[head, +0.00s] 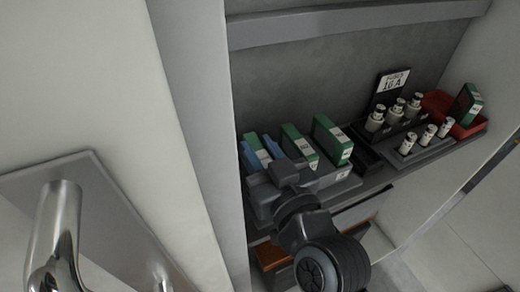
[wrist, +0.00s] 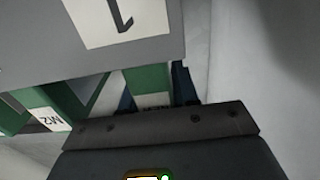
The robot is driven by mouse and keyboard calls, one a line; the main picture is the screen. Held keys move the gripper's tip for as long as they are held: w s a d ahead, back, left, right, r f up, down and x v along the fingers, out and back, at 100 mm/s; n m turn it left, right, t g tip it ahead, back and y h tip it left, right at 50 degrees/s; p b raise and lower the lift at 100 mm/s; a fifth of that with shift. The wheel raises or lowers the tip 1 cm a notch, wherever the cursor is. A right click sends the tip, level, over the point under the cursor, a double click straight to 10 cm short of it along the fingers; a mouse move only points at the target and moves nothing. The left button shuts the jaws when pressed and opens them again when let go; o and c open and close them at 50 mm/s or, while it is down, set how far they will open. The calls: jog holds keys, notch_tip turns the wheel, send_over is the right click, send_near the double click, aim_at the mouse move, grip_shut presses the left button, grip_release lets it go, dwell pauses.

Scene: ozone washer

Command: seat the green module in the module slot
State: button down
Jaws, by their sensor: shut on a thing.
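My gripper (head: 261,151) reaches onto the shelf at the left end of a module row. Its two blue fingers are shut on a green module (head: 254,141) with a white label. In the wrist view the green module (wrist: 150,84) shows between the dark blue fingers, its label partly readable. A grey holder plate (wrist: 60,40) marked "1" crosses that view and hides part of the module. The module slot and the module's lower end are hidden by my gripper and arm, so I cannot tell how deep it sits.
Two other green modules (head: 299,145) (head: 331,138) stand to the right; one label (wrist: 53,119) reads M2. Further right are several fuses (head: 397,108), a "16A" sign (head: 394,80) and a red tray (head: 440,103) with a green module (head: 467,102). The cabinet's side wall (head: 205,130) is close on the left.

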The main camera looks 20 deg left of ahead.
jog(key=shift+f, duration=0.15)
jog(key=c, duration=0.8)
grip_release()
jog(key=shift+c, duration=0.2)
jog(key=shift+r, duration=0.2)
jog(key=b+v, duration=0.2)
jog(key=v, duration=1)
jog(key=shift+b, duration=0.4)
